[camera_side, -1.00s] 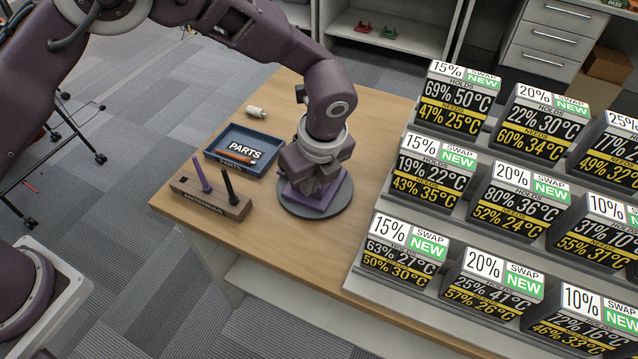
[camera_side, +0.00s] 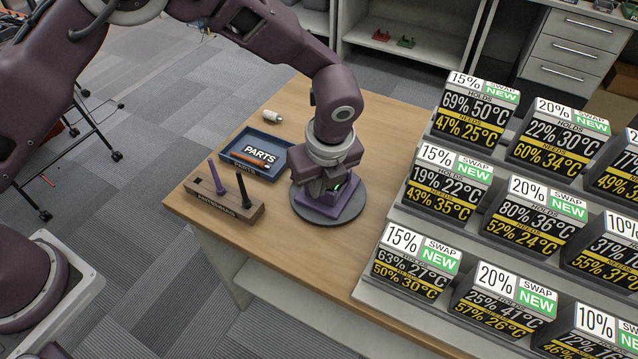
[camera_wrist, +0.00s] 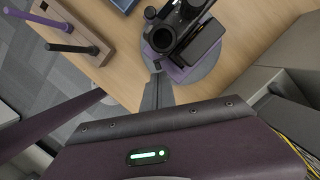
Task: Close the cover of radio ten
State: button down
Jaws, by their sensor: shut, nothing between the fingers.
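A purple radio base (camera_side: 345,205) rests on a round dark grey disc (camera_side: 318,217) near the table's left part. My gripper (camera_side: 330,190) is down over the radio and hides most of it in the side view. In the wrist view the radio (camera_wrist: 198,45) shows a flat black part, a round black part and purple edges beneath. My gripper's narrow fingers (camera_wrist: 157,68) are together and empty, with their tip at the radio's near left edge. I cannot tell if they touch it. How far the cover stands open is unclear, and no number is readable on the radio.
A blue PARTS tray (camera_side: 283,171) and a wooden block (camera_side: 205,201) with a purple and a black upright stick stand to the left. A white cylinder (camera_side: 272,116) lies behind. Stepped racks of labelled boxes (camera_side: 435,185) fill the right side. Bare tabletop lies in front.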

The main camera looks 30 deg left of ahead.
jog(key=shift+s+a+m, duration=0.1)
jog(key=shift+a+m, duration=0.05)
jog(key=shift+m, duration=0.35)
jog(key=a+m, duration=0.1)
jog(key=m, duration=0.2)
jog(key=a+m+h, duration=0.1)
jog(key=m, duration=0.2)
jog(key=a+m+t+h, duration=0.1)
jog(key=m, duration=0.1)
jog(key=shift+a+m, duration=0.1)
jog(key=shift+m, duration=0.3)
jog(key=shift+a, duration=0.1)
dwell(0.5)
